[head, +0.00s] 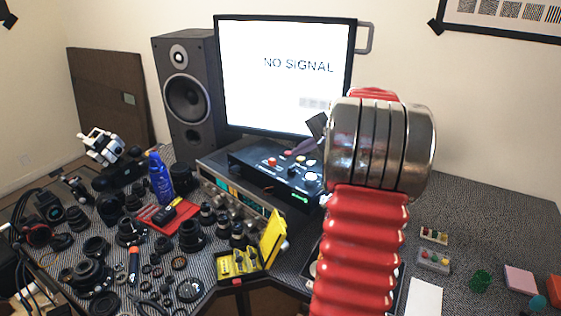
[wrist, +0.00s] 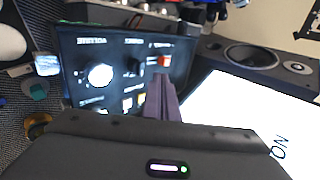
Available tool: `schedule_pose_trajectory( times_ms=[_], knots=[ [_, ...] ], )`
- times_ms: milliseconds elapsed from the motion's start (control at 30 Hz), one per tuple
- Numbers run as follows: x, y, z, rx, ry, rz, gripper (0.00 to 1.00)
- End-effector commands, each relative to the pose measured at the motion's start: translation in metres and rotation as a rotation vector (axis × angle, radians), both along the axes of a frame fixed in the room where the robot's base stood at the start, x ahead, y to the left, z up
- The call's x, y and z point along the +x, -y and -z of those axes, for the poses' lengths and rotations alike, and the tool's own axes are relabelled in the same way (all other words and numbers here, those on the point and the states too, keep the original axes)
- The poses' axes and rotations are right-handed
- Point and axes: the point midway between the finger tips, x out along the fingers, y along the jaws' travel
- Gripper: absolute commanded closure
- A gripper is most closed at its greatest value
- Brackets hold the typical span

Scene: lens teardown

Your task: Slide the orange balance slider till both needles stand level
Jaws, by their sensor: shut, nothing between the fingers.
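A black control box (head: 250,158) stands in front of the monitor, with small knobs and buttons on top. In the wrist view its panel (wrist: 84,48) carries a large white knob (wrist: 100,75), a small dark knob (wrist: 135,66) and an orange-red cap (wrist: 163,60). I cannot tell whether that cap is the balance slider. The needles cannot be made out in either view. My gripper (wrist: 160,80) is shut and empty, with its fingertips over the panel close to the orange-red cap. I cannot tell whether they touch the panel. In the head view my arm hides the box's right side.
The lit monitor (head: 285,100) stands behind the box, with a speaker (head: 187,90) to its left. A grey instrument (head: 215,192) and an open yellow case (head: 272,240) are in front. Lens parts crowd the left of the desk. A small button box (head: 433,262) is at right.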

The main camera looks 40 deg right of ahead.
Motion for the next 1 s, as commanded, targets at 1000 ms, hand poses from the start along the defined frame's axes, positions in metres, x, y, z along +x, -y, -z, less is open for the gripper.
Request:
schedule_pose_trajectory(
  times_ms=[1000],
  knots=[
    [0.061,-0.005,0.058,0.0,-0.002,-0.004,1.0]
  ],
)
